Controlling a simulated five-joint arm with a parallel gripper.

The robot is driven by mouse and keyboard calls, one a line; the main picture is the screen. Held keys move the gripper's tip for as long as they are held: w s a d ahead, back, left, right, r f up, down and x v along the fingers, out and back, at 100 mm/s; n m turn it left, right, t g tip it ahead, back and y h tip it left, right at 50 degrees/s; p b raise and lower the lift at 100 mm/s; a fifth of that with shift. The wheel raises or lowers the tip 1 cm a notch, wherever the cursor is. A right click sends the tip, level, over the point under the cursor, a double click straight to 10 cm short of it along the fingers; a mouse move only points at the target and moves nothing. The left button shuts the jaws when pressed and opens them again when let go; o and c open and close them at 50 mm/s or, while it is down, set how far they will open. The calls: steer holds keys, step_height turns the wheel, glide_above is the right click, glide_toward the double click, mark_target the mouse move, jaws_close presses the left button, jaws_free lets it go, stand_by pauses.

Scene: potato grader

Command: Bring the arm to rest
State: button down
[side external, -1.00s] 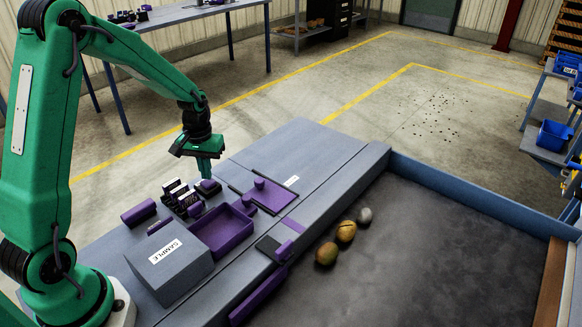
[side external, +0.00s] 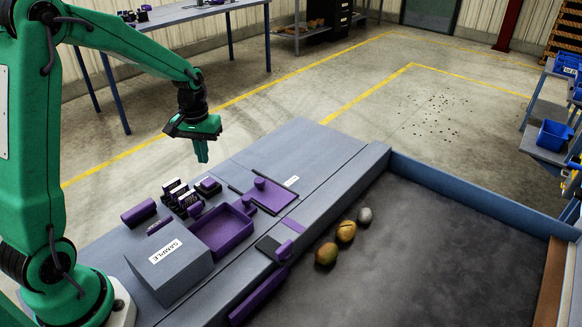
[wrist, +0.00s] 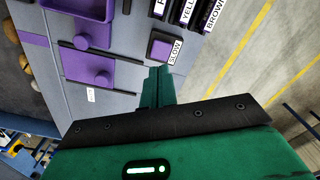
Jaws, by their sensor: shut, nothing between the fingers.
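My gripper (side external: 202,153) is green with a black mount. It is shut and empty, held in the air above the back edge of the grey bench (side external: 295,150). In the wrist view its closed fingers (wrist: 158,72) point toward a purple button block labelled SLOW (wrist: 161,47). That block also shows in the side view (side external: 208,186), below my gripper and apart from it.
A purple tray (side external: 222,232), a SAMPLE box (side external: 172,268) and several black-and-purple labelled blocks (side external: 180,196) stand on the bench. Two potatoes (side external: 346,231) and a grey stone (side external: 364,215) lie on the dark bed (side external: 440,240). The floor behind is open.

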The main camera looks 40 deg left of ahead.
steer(key=s+d+r+m+t, duration=0.2)
steer(key=s+d+r, duration=0.4)
steer(key=s, duration=0.3)
steer(key=s+d+r+m+t, duration=0.3)
steer(key=s+d+r, duration=0.3)
steer(key=s+r, duration=0.2)
steer(key=shift+s+d+r+m+t, duration=0.2)
steer(key=shift+s+d+m+t, duration=0.15)
steer(key=shift+s+m, duration=0.15)
stand_by(1.9)
